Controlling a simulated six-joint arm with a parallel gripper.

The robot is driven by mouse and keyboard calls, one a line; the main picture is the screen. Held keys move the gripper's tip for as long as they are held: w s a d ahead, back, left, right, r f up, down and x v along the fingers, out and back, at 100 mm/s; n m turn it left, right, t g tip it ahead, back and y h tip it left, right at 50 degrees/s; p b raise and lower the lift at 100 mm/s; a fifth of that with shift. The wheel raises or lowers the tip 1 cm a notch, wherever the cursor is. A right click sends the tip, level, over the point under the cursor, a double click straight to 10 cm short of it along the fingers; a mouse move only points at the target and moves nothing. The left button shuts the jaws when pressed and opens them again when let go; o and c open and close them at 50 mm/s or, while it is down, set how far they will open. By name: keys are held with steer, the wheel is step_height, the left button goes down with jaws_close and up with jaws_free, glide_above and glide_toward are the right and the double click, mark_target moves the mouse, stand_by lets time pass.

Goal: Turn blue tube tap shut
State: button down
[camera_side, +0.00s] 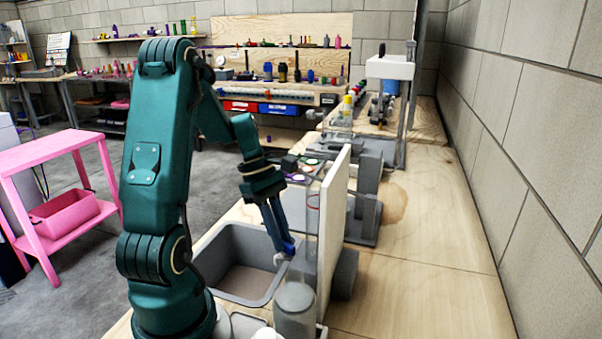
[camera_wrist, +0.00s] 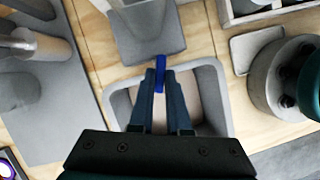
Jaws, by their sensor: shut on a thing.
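The blue tap handle (camera_side: 289,247) shows at my fingertips in the side view, at the wall end of the grey basin, close to the upright white panel. In the wrist view the blue handle (camera_wrist: 159,84) is a narrow bar between the fingertips, pointing roughly along the fingers. My gripper (camera_side: 284,247) points down and is shut on the handle; it also shows in the wrist view (camera_wrist: 157,76). A pale tap body (camera_side: 279,258) is partly visible just below. The tube itself is hard to make out behind the fingers.
The grey basin (camera_side: 222,242) is open below my gripper. The white panel (camera_side: 333,225) stands just right of it. A clear grey cylinder (camera_side: 294,312) stands in front. The wooden bench (camera_side: 430,275) is clear to the right. A pink cart (camera_side: 52,150) stands at left.

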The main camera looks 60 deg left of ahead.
stand_by(0.3)
steer(key=c, duration=0.9)
jaws_free()
steer(key=shift+v, duration=2.6)
